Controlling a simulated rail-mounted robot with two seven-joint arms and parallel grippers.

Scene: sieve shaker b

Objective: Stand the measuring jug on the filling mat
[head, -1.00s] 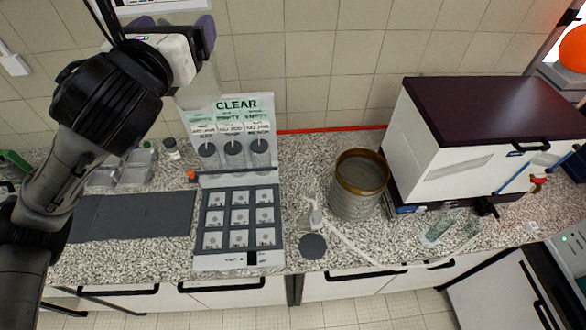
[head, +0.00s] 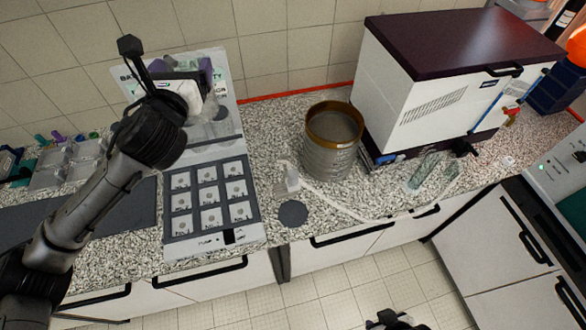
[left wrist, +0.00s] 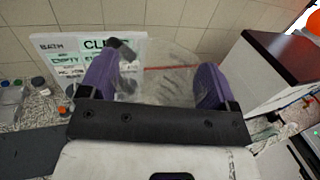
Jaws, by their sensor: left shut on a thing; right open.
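The clear measuring jug (left wrist: 158,72) is between the purple fingers of my left gripper (left wrist: 156,82) in the left wrist view. In the head view my left gripper (head: 186,78) is shut on the jug (head: 212,106), in front of the white sign panel and above the counter. The jug is see-through, so its outline and base are hard to make out. A small round dark mat (head: 293,213), apparently the filling mat, lies bare near the counter's front edge, right of the sample tray. My right gripper (head: 393,321) shows only partly at the bottom edge, low over the floor.
A brass-rimmed sieve stack (head: 332,145) stands behind and right of the round mat. A white nozzle (head: 291,180) with a hose lies just behind the mat. The tray of square cells (head: 210,200) is to its left. A white cabinet (head: 430,95) stands at the back right.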

